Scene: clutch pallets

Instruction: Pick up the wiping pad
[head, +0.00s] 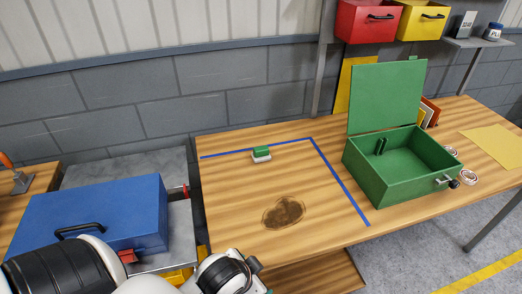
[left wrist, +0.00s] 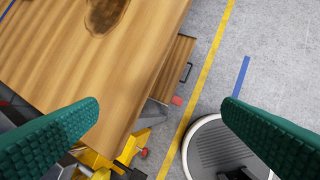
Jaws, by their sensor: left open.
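The wiping pad (head: 261,154), a small block with a green top and a white underside, lies on the wooden table (head: 230,190) near the blue tape line at the back. My left gripper (left wrist: 160,103) is open, its two green ridged fingers wide apart with nothing between them. It is over the table's front edge, well short of the pad. The pad does not show in the left wrist view. My right gripper is in neither view.
A brown stain (head: 284,213) marks the table in front of the pad; it also shows in the left wrist view (left wrist: 103,14). An open green box (head: 390,180) stands right of the tape. A blue case (head: 100,215) sits left of the table. The tabletop around the pad is clear.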

